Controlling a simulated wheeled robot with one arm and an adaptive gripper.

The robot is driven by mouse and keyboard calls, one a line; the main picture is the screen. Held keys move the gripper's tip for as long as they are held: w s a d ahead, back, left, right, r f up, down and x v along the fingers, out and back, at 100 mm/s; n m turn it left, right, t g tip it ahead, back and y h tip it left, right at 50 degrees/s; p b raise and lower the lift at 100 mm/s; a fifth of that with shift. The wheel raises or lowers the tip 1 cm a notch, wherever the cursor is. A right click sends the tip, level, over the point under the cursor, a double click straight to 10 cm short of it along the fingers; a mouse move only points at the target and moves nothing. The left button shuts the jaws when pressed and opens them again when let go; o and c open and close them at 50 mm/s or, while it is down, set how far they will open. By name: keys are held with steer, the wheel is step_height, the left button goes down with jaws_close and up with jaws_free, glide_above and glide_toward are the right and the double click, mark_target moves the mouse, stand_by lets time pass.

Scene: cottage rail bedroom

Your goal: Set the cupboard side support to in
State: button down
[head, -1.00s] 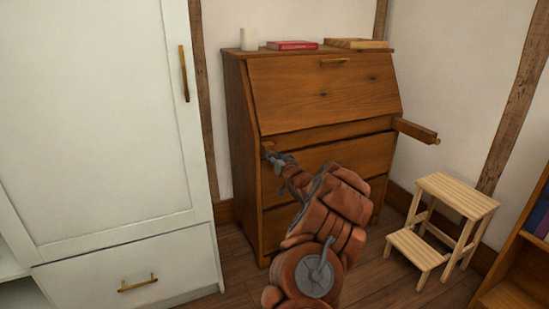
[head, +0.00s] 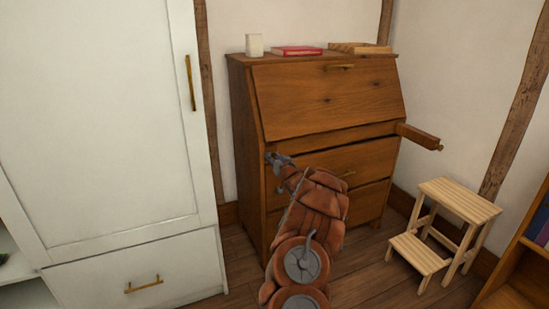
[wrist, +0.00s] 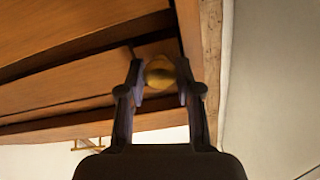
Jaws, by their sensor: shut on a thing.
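The wooden cupboard (head: 325,100) is a slant-front bureau against the back wall, its sloping front closed. At the left side, my gripper (head: 275,160) is against the front edge. In the wrist view my gripper (wrist: 160,90) has its two fingers shut on a round brass knob (wrist: 160,71), close to the wood. The left side support behind that knob is mostly hidden by the gripper and looks flush or nearly flush with the front.
A white wardrobe (head: 100,120) with brass handles stands close on the left. A pale wooden step stool (head: 455,205) stands at the right, near a bookshelf (head: 520,265). A candle (head: 254,45), a red book (head: 297,51) and a wooden box (head: 358,48) sit on top.

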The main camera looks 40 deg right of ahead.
steer(key=shift+d+r, duration=0.1)
steer(key=shift+d, duration=0.1)
steer(key=c, duration=1)
jaws_free()
steer(key=shift+c, duration=0.2)
steer(key=shift+o, duration=1.4)
steer(key=shift+w+a, duration=0.1)
steer(key=v, duration=1.2)
